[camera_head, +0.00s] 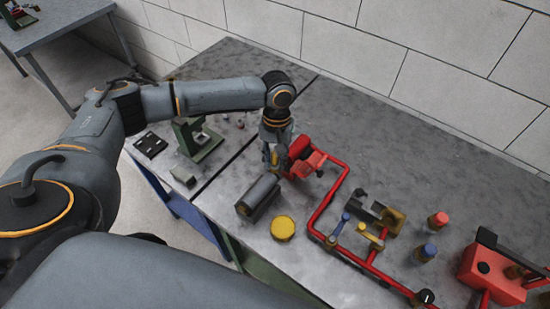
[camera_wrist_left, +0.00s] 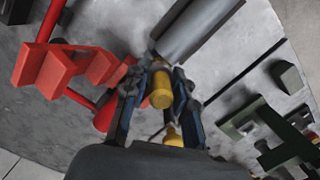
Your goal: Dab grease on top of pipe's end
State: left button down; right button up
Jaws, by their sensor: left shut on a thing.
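My left gripper (camera_head: 274,158) hangs over the table beside the red pump part, its fingers pointing down. In the left wrist view, the gripper (camera_wrist_left: 156,80) is shut on a slim yellow-handled tool (camera_wrist_left: 161,92); its tip is hard to make out. A grey cylinder (camera_head: 258,197) lies on the table near the gripper; it also shows in the left wrist view (camera_wrist_left: 196,27), just beyond the fingers. A round yellow tin (camera_head: 283,228) stands next to the cylinder. A red pipe (camera_head: 327,205) runs along the table from the red pump part (camera_head: 306,160). I cannot tell whether the tool touches anything.
A green vise-like stand (camera_head: 197,138) and a dark tray (camera_head: 150,145) are at the left. Blue and yellow valve levers, small bottles (camera_head: 437,221) and a red box (camera_head: 490,276) are at the right. The back of the table along the wall is clear.

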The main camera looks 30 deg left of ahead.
jog(key=shift+r+p, duration=1.95)
dwell(6.0)
